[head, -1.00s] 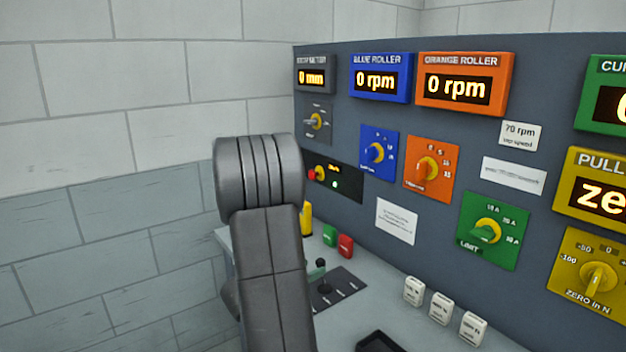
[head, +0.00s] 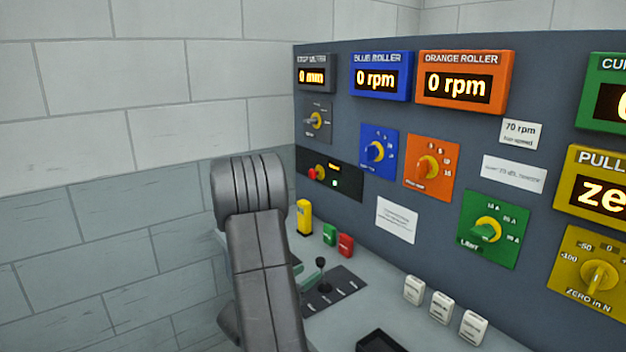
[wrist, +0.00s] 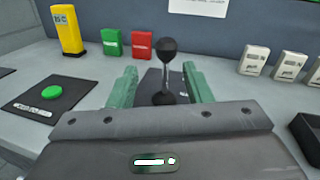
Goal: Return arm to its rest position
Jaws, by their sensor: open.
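My gripper (wrist: 163,90) shows in the wrist view with its two green fingers spread apart and nothing held between them. A lever with a black ball knob (wrist: 169,47) stands upright beyond the fingers and appears between them in the picture. I cannot tell how far it is from the fingertips. In the head view my dark grey arm (head: 255,230) reaches down over the left end of the desk. The lever also shows there on its dark plate (head: 335,287), just right of the arm. The gripper is mostly hidden behind the arm in that view.
A yellow block (wrist: 67,30), a green block (wrist: 112,42) and a red block (wrist: 142,45) stand behind the lever. A green button (wrist: 51,92) is at left. White blocks (head: 440,308) and a black tray (head: 381,341) lie right. The control panel (head: 400,225) rises behind.

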